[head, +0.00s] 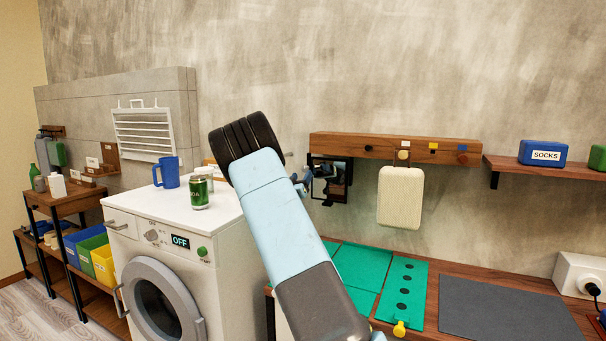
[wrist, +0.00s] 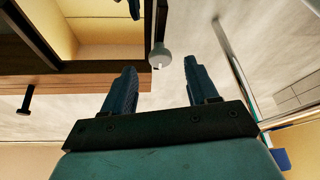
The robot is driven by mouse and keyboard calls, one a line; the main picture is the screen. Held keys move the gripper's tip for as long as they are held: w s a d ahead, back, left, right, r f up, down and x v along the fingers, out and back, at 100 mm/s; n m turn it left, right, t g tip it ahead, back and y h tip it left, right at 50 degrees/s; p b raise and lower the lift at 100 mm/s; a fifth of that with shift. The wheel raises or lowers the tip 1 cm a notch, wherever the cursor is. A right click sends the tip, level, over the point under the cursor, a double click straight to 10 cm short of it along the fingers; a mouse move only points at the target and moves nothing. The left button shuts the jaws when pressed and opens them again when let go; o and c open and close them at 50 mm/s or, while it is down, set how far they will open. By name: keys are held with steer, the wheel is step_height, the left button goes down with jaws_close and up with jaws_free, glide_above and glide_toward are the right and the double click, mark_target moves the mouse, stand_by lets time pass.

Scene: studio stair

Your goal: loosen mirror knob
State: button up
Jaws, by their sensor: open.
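The dark-framed mirror (head: 344,193) hangs on the wall below the wooden rail, partly hidden by my arm and gripper in the head view. In the wrist view the mirror (wrist: 100,38) fills the upper left. A small pale grey round knob (wrist: 161,55) sits at its frame edge. My gripper (wrist: 160,67) is open, with one blue finger on each side of the knob's line. The knob appears just beyond the fingertips, between them, and not gripped. In the head view my gripper (head: 302,184) is small beside the mirror. I cannot make out the knob there.
A wooden rail (head: 335,143) runs above the mirror. A cream box (head: 400,197) hangs right of it. Below is a bench with green mats (head: 364,267) and a dark mat (head: 500,310). The washing machine (head: 165,260) with can (head: 200,193) and blue mug (head: 168,172) stands left.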

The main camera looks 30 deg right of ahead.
mark_target(305, 170)
steer(key=shift+x, duration=2.05)
steer(key=c, duration=1)
steer(key=shift+w+a+f, duration=0.1)
steer(key=shift+a, duration=0.15)
steer(key=shift+c, duration=0.3)
steer(key=shift+d, duration=0.15)
